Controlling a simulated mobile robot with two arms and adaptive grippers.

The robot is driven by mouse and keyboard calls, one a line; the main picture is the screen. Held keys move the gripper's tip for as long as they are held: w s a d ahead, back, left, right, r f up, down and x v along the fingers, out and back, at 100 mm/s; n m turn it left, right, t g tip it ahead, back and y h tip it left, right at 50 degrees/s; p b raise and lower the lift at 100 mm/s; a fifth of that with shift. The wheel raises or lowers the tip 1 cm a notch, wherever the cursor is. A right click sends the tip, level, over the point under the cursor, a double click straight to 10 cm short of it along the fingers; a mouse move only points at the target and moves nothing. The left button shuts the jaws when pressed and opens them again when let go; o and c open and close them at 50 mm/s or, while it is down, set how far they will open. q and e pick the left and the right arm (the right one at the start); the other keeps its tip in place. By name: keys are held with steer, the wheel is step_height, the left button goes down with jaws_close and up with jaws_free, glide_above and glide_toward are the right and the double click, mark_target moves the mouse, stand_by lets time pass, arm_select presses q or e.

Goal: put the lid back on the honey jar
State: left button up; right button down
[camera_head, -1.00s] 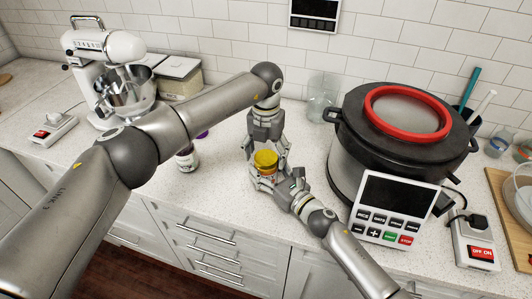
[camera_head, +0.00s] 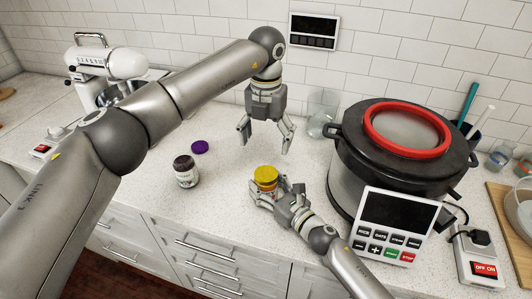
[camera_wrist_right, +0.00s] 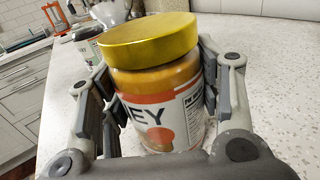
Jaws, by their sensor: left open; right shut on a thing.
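The honey jar (camera_head: 265,186) stands on the counter in the head view, with its yellow lid (camera_head: 265,173) on top. In the right wrist view the jar (camera_wrist_right: 165,105) shows its orange and white label, and the gold lid (camera_wrist_right: 148,40) sits over the mouth, looking slightly tilted. My right gripper (camera_head: 270,191) is shut on the jar's body; its fingers (camera_wrist_right: 160,95) press on both sides. My left gripper (camera_head: 266,144) is open and empty, above and behind the jar, apart from the lid.
A dark-topped jar (camera_head: 186,172) and a purple lid (camera_head: 200,147) are on the counter to the left. A large pressure cooker (camera_head: 345,178) stands close on the right. A clear glass (camera_head: 321,115) is behind. The counter between them is clear.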

arm_select(q)
steer(key=shift+r, duration=0.65)
arm_select(e)
steer(key=shift+c, duration=1.9)
jaws_free()
steer(key=shift+d, duration=0.1)
steer(key=v, duration=1.2)
arm_select(q)
steer(key=shift+s+f, duration=0.1)
arm_select(e)
steer(key=shift+s, duration=0.15)
